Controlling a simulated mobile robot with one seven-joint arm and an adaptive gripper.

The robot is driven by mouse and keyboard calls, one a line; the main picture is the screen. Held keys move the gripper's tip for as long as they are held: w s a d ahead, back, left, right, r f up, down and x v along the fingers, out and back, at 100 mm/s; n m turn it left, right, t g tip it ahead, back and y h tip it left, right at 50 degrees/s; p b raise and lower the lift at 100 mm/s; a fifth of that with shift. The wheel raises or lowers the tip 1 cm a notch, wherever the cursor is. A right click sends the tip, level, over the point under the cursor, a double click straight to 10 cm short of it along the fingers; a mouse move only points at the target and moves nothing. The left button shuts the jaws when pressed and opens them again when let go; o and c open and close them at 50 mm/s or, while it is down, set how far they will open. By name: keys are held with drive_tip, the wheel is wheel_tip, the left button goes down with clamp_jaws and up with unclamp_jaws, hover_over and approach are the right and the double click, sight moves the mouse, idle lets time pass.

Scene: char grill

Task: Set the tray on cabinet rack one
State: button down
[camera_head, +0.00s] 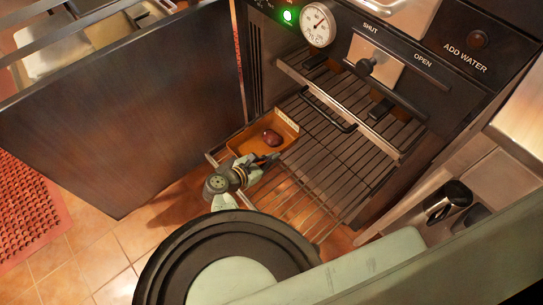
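The tray (287,128) is orange-brown, with a dark red rounded item (271,138) lying in it. It is at the left of a wire rack (335,160) that extends out of the open cabinet, and it looks level. I cannot tell whether its bottom rests fully on the wires. My gripper (262,168) is at the tray's near edge, with its dark fingers close to or touching the tray wall. The fingers are small and partly hidden, so I cannot tell whether they are open or shut on the wall.
The open cabinet door (130,110) stands to the left of the rack. The control panel has a gauge (318,24), a green light (288,15) and a slider knob (366,66). A metal container (447,201) stands at the right. The rack's right side is bare.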

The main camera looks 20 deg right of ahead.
drive_tip(key=shift+f, duration=0.3)
drive_tip(key=c, duration=1.8)
unclamp_jaws()
drive_tip(key=shift+r, duration=0.1)
